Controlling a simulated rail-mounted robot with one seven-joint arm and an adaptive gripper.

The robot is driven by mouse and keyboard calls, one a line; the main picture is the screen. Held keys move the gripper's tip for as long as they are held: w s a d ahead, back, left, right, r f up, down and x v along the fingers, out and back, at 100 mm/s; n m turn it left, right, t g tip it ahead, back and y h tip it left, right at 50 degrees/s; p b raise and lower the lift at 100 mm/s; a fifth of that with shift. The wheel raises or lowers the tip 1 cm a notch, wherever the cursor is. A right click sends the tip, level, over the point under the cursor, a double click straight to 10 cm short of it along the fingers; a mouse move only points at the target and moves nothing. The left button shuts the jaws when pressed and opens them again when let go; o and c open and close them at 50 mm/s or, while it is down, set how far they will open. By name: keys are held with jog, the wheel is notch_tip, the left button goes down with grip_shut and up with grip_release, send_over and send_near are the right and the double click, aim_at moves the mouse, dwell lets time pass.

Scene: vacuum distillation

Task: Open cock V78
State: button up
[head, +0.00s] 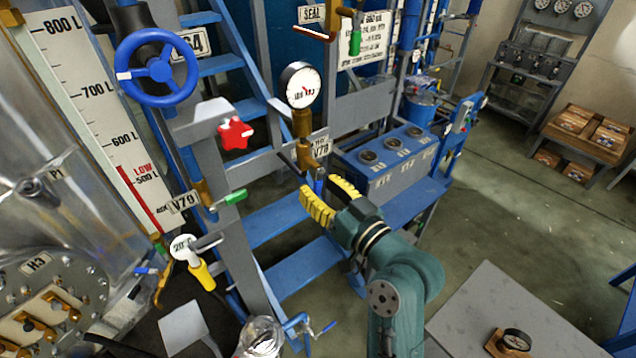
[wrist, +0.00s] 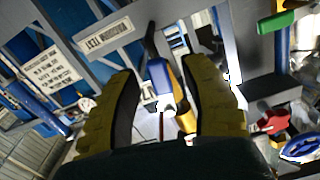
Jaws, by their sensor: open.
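The V78 tag (head: 320,146) hangs beside a brass fitting (head: 303,125) below a round pressure gauge (head: 301,86) on the grey frame. Just under the tag, a small blue handle (head: 319,183) shows between my fingertips; I take it for the lever of cock V78. My gripper (head: 317,186) is open, with its yellow ribbed fingers on either side of this handle. In the wrist view a blue piece with a white end (wrist: 160,80) lies between the fingers (wrist: 159,68), apparently apart from both. A dark bar (wrist: 150,42) runs above it. The valve body is largely hidden.
A red star knob (head: 235,134), a green lever (head: 236,196) by V79 and a blue handwheel (head: 157,67) are to the left.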

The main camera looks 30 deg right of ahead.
jog(key=shift+w, duration=0.35)
grip_shut()
jog(key=shift+s+f, duration=0.1)
